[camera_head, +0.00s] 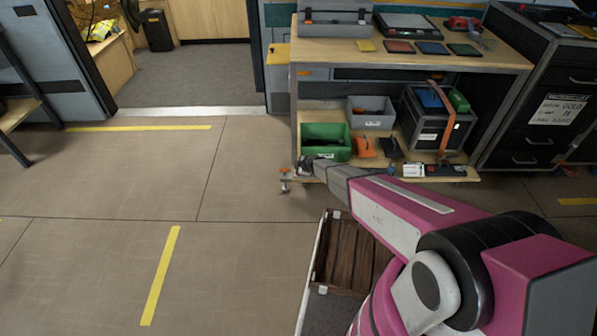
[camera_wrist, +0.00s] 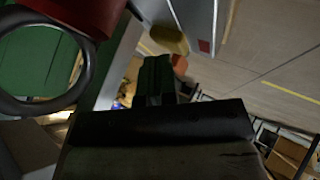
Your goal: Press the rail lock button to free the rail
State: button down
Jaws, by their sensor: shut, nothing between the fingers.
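My gripper (camera_head: 306,166) is shut and empty at the left front corner of the workbench's low shelf, beside the green bin. In the wrist view its dark fingers (camera_wrist: 158,82) are together in the middle of the picture. A rounded yellow piece (camera_wrist: 166,36) shows just beyond the fingertips, and a small orange-red piece (camera_wrist: 180,64) shows beside them. I cannot tell which part is the rail lock button. A small orange-tipped metal fitting (camera_head: 285,173) sticks out at the shelf's left corner. Whether my fingers touch anything is hidden.
The workbench (camera_head: 430,52) holds trays and coloured pads. A green bin (camera_head: 325,135), a grey bin (camera_head: 371,108) and a strapped black case (camera_head: 430,125) stand on the low shelf. A wooden-slatted crate (camera_head: 317,268) lies below my arm. The floor to the left is clear.

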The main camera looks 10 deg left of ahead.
jog(key=shift+f, duration=0.1)
dwell(0.3)
jog(key=shift+r, duration=1)
notch_tip(320, 180, up, 6)
dwell(0.4)
